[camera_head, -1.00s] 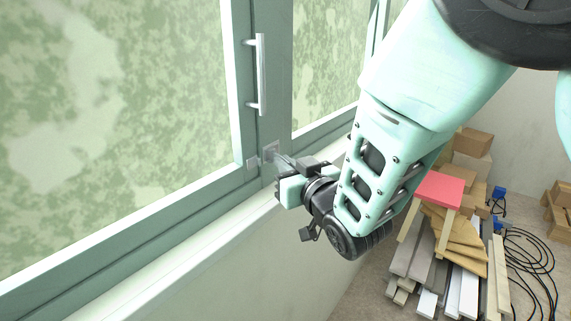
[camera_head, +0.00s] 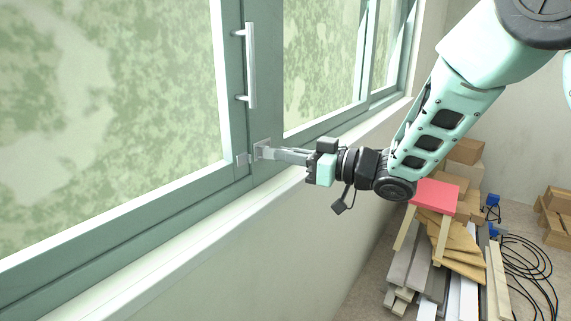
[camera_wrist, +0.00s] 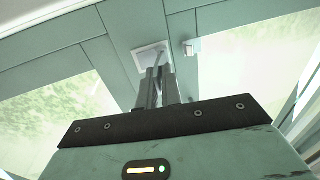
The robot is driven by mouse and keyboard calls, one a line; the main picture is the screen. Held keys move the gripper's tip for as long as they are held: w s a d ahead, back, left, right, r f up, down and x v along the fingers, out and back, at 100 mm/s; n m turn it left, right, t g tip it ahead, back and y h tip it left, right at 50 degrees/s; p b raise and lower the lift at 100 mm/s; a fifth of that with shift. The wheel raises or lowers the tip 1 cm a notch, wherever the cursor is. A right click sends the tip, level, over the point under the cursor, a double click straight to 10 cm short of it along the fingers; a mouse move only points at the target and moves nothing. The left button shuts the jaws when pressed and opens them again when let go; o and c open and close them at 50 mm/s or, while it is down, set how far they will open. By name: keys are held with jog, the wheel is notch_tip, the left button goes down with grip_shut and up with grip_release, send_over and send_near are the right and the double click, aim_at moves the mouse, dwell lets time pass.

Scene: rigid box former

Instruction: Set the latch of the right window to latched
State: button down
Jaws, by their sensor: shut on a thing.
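The latch (camera_head: 263,150) is a small pale metal fitting low on the green upright where the two windows meet. A small catch plate (camera_head: 241,160) sits just left of it on the left window's frame. My gripper (camera_head: 272,154) reaches in from the right, its fingers shut on the latch. In the wrist view the latch's square plate (camera_wrist: 148,58) shows just beyond my closed fingers (camera_wrist: 157,78), and the catch plate (camera_wrist: 193,47) is to its right. The fingers hide part of the latch lever. The right window (camera_head: 318,128) has a green frame.
A white vertical handle (camera_head: 250,65) is above the latch. A white sill (camera_head: 180,245) runs below the windows. A red-topped stool (camera_head: 436,196), planks (camera_head: 425,265), boxes (camera_head: 465,150) and black cables (camera_head: 530,260) are at the lower right.

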jog(key=w+n+g, duration=0.1)
jog(key=n+g, duration=0.1)
jog(key=w+n+g+y+p, duration=0.1)
jog(key=g, duration=0.2)
jog(key=w+n+g+y+p, duration=0.1)
jog(key=n+g, duration=0.1)
jog(key=g, duration=0.1)
jog(key=shift+w+d+r+n, duration=0.1)
jog(key=shift+w+d+n, duration=0.05)
jog(key=shift+d+n, duration=0.2)
jog(key=n+g, duration=0.1)
jog(key=g, duration=0.1)
jog(key=w+n+g+p, duration=0.1)
jog(key=g, duration=0.1)
jog(key=shift+w+a, duration=0.1)
jog(key=shift+a, duration=0.1)
jog(key=shift+w+a+n+g+h+p, duration=0.2)
jog(key=shift+n+g+h, duration=0.15)
jog(key=shift+n+g, duration=0.3)
jog(key=shift+w+a+n+g+h+p, duration=0.15)
jog(key=shift+n+g+h, duration=0.3)
jog(key=shift+g, duration=0.45)
jog(key=shift+w+a+n+g+h+p, duration=0.1)
jog(key=shift+w+n+g+h, duration=0.15)
jog(key=shift+n+g, duration=0.4)
jog(key=shift+g, duration=0.3)
jog(key=shift+a, duration=0.1)
jog(key=c, duration=1.6)
grip_release()
jog(key=shift+s, duration=0.15)
